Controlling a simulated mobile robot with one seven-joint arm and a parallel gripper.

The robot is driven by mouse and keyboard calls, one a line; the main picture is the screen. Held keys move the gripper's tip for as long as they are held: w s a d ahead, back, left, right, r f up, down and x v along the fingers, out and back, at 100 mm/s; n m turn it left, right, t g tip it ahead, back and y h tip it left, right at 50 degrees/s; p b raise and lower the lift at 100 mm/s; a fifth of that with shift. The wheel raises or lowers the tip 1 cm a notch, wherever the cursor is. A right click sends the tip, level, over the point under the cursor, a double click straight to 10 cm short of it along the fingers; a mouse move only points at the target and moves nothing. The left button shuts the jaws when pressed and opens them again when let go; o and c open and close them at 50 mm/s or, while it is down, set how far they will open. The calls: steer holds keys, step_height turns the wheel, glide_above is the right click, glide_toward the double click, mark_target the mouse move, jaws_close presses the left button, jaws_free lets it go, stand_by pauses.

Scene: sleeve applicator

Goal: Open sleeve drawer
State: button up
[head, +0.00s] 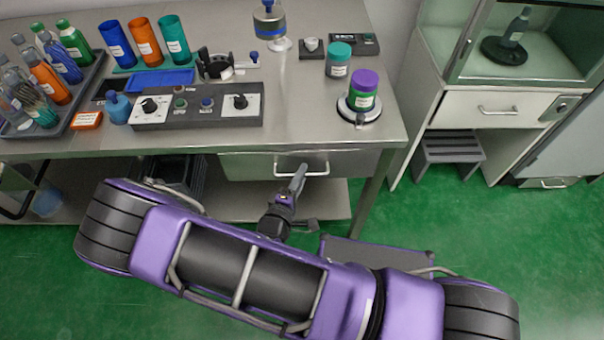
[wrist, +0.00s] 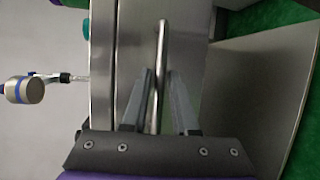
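The steel sleeve drawer (head: 245,167) is under the right part of the workbench top, and its front looks shut. Its bar handle (head: 316,170) faces my arm. My gripper (head: 298,179) is at the handle in the head view. In the wrist view the drawer front (wrist: 190,45) fills the middle, and the handle (wrist: 162,60) runs up and down in the picture. My gripper (wrist: 160,88) is open there, with one finger on each side of the handle. The left finger looks close to the bar; contact cannot be told.
The steel workbench (head: 300,100) carries a control box (head: 195,106), a bottle tray (head: 75,115), colored sleeves (head: 146,42) and a purple-lidded jar (head: 362,92). A lower shelf (head: 330,200) lies below the drawer. Green floor is open at the right, before a grey step stool (head: 449,150) and cabinet.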

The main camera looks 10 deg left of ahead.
steer(key=shift+w+d+f, duration=0.1)
steer(key=shift+w, duration=0.3)
jaws_close()
stand_by(1.2)
